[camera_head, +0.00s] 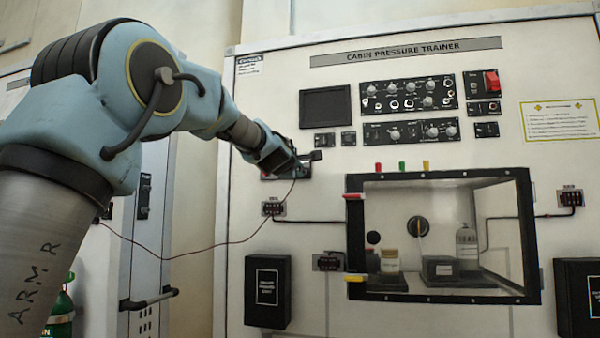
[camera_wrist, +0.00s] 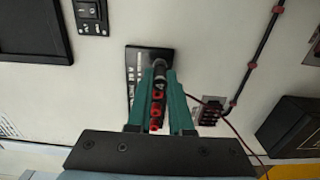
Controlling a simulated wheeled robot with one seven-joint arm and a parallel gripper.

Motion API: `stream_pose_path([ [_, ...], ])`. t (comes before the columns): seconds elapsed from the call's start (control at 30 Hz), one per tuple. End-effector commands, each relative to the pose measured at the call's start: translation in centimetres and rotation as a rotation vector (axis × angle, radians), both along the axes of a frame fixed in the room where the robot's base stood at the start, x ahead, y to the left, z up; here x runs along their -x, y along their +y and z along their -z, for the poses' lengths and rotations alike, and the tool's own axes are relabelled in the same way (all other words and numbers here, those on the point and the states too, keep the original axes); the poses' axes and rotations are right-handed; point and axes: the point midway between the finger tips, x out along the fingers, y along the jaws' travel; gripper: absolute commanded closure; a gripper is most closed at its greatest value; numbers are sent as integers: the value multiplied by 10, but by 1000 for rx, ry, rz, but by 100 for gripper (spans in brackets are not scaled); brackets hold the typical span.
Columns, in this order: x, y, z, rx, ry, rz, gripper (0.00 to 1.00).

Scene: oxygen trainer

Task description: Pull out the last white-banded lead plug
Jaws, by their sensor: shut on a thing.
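My gripper (camera_wrist: 160,68) reaches a small black plate (camera_wrist: 134,60) with white lettering on the trainer wall. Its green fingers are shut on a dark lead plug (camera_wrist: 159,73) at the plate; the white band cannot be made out. Red parts (camera_wrist: 155,112) show between the fingers. In the head view my gripper (camera_head: 296,167) is at the same plate, which it partly hides. A thin dark red lead (camera_head: 232,241) hangs from there and curves down to the left; the lead also shows in the wrist view (camera_wrist: 240,135). I cannot tell whether the plug is seated.
A small socket box (camera_head: 272,208) is mounted below the plate, with a black conduit running right from it. A glass-fronted chamber (camera_head: 440,178) stands to the right. A dark screen (camera_head: 325,106) and knob panels are above. A black box (camera_head: 268,290) is below.

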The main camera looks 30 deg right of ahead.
Motion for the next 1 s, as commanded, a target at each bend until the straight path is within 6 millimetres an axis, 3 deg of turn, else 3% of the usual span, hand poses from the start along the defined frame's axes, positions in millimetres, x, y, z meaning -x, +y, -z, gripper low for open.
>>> stream_pose_path([
  [1.0, 29, 27, 0, 0, 0, 1, 100],
])
